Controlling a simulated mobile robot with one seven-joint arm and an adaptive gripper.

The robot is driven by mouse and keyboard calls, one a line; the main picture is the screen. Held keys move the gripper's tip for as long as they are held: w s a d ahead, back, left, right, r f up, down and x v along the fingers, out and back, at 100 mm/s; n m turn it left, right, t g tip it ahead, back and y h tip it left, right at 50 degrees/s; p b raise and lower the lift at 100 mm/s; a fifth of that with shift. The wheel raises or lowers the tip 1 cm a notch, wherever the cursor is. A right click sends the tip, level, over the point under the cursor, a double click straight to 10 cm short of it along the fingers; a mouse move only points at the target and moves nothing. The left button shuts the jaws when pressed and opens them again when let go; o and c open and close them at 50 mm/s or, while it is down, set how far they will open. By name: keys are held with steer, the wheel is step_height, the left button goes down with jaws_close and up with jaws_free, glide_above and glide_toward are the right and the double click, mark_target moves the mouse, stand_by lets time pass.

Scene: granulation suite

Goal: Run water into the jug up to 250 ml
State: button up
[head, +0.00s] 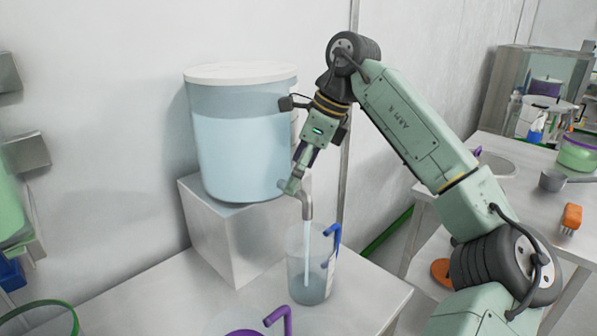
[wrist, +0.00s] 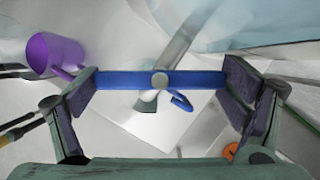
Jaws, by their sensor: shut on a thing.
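A clear jug (head: 310,275) with a blue handle (head: 332,240) stands on the bench under the metal tap spout (head: 307,205). A stream of water runs from the spout into it. Some water appears to lie in its lower part; the scale marks are too small to read. A large lidded tank (head: 240,140), mostly full of pale blue water, feeds the tap. My gripper (head: 290,186) is at the tap. In the wrist view its jaws (wrist: 160,80) are shut on the two ends of the blue tap lever (wrist: 120,79). The jug's blue handle (wrist: 181,101) shows below the lever.
The tank sits on a grey block (head: 235,240). A purple mug (head: 270,325) stands at the bench's front, close to the jug; it also shows in the wrist view (wrist: 55,55). A second bench (head: 500,185) at right holds an orange brush (head: 571,217) and a small pot (head: 552,180).

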steer(key=o, duration=0.9)
steer(key=shift+w+a+r, duration=0.1)
steer(key=shift+a+r, duration=0.05)
steer(key=shift+a, duration=0.1)
steer(key=shift+c, duration=0.2)
